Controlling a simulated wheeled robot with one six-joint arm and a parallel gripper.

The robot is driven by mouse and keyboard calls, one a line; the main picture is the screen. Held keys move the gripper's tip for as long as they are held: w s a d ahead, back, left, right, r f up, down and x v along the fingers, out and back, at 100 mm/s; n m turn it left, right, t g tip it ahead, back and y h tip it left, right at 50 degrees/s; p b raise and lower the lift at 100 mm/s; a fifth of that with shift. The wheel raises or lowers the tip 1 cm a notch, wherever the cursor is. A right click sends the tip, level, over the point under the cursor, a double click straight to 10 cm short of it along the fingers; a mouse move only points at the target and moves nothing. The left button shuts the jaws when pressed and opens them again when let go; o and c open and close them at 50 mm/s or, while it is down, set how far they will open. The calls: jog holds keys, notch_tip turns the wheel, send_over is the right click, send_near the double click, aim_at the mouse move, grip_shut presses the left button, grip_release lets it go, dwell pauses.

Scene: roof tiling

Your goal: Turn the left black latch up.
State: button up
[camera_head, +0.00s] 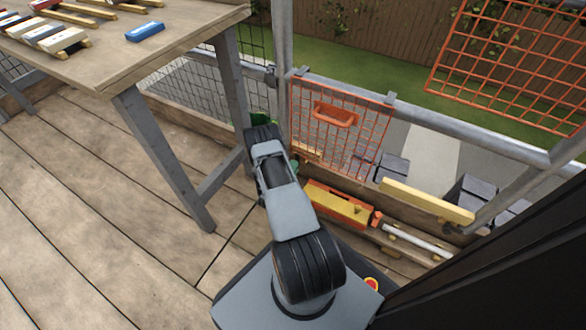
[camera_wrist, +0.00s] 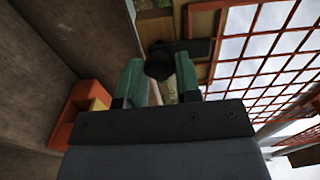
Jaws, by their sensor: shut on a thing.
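In the wrist view, my gripper (camera_wrist: 158,84) has its two green fingers closed around a black latch (camera_wrist: 196,47). The latch's round dark knob sits between the fingertips, and its flat black arm runs to the right across a wooden frame beside the orange mesh. In the head view, my gripper (camera_head: 262,118) is at the left edge of the orange mesh gate (camera_head: 350,150), near the table leg. The latch is hidden there behind my gripper and arm.
A wooden workbench (camera_head: 110,45) stands on the left, its leg close to my arm. An orange tray (camera_head: 335,114) hangs on the mesh. A yellow and orange case (camera_head: 338,207) lies below the gate. A grey rail (camera_head: 430,118) runs right. The left deck is clear.

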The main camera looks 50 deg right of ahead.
jog(key=o, duration=0.9)
jog(key=p+v, duration=0.4)
jog(key=v, duration=0.9)
jog(key=shift+s+a, duration=0.1)
jog(key=shift+a, duration=0.3)
